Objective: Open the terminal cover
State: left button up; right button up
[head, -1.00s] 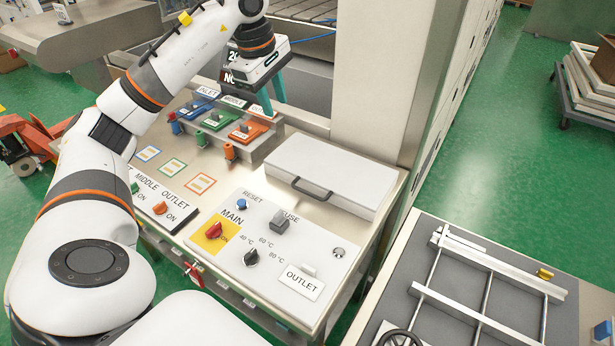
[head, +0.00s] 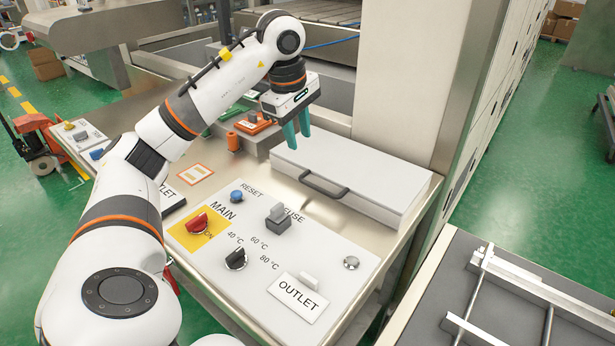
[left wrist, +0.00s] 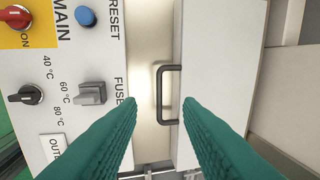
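The terminal cover (head: 355,170) is a flat white lid, shut, with a dark bar handle (head: 323,187) along its front edge. My left gripper (head: 299,141) points down above the near left part of the cover, its teal fingers apart and empty. In the left wrist view, the cover (left wrist: 220,70) fills the right of the centre. The handle (left wrist: 174,67) shows beyond and between the two open fingertips (left wrist: 159,100), not held. My right gripper is in neither current view.
In front of the cover lies a white panel with a red MAIN switch (head: 197,223), a blue RESET button (head: 237,196), a grey FUSE switch (head: 277,218) and a black temperature knob (head: 236,258). A tall cabinet wall (head: 400,80) stands behind the cover.

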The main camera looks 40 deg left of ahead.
aim_at(307, 182)
pick_arm(q)
jog(key=f, duration=0.4)
jog(key=w+f, duration=0.1)
jog(key=f, duration=0.3)
jog(key=w+f, duration=0.1)
jog(key=f, duration=0.3)
jog(key=shift+w+a+f+p, duration=0.1)
jog(key=shift+f+p, duration=0.05)
jog(key=shift+p, duration=0.25)
grip_shut()
